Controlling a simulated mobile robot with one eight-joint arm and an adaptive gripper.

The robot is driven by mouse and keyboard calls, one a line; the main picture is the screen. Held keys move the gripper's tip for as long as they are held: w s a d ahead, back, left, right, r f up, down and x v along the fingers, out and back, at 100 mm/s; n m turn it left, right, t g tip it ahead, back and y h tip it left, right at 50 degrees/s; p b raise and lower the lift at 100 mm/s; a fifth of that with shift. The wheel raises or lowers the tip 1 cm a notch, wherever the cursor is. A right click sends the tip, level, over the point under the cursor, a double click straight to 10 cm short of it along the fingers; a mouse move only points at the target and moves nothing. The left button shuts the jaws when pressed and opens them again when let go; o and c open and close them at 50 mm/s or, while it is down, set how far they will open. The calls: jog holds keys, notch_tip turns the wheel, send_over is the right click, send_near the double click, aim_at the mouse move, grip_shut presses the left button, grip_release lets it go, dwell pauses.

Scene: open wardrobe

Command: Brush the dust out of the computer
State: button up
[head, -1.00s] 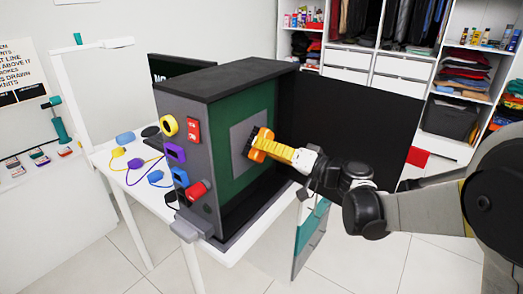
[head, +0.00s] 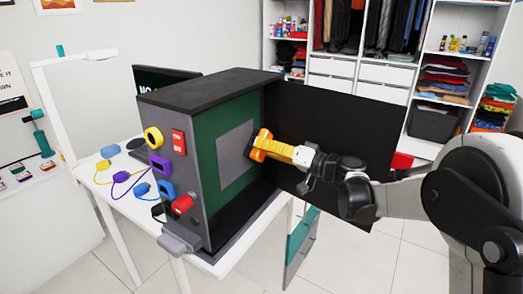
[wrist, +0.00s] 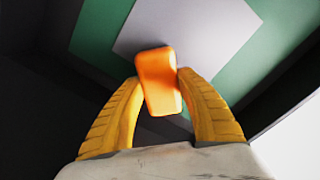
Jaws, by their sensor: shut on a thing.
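The computer (head: 205,88) is a large dark grey case standing on a white table, its side open. Inside are a green board and a grey square panel (head: 236,150), also visible in the wrist view (wrist: 190,25). My gripper (wrist: 158,85) has yellow fingers shut on an orange brush (head: 261,141). The brush shows between the fingertips in the wrist view (wrist: 159,80). In the head view, the brush overlaps the panel's right edge, with dark bristles towards the panel. I cannot tell whether they touch. I cannot make out any dust.
A black open panel (head: 335,150) stands behind my gripper. Coloured plugs with cables lie on the white table (head: 120,215) left of the case. A teal-and-grey panel (head: 299,248) leans below the table. The wardrobe (head: 385,70) stands behind.

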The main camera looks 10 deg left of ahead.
jog(key=shift+s+a, duration=0.9)
jog(key=shift+s, duration=1.25)
jog(key=shift+s+a, duration=0.9)
jog(key=shift+s, duration=1.2)
jog(key=shift+s+a, duration=0.9)
jog(key=shift+s, duration=1.25)
jog(key=shift+v, duration=2.95)
jog(key=shift+d, duration=0.15)
jog(key=v, duration=0.2)
jog(key=shift+s+d, duration=0.15)
jog(key=shift+d, duration=0.2)
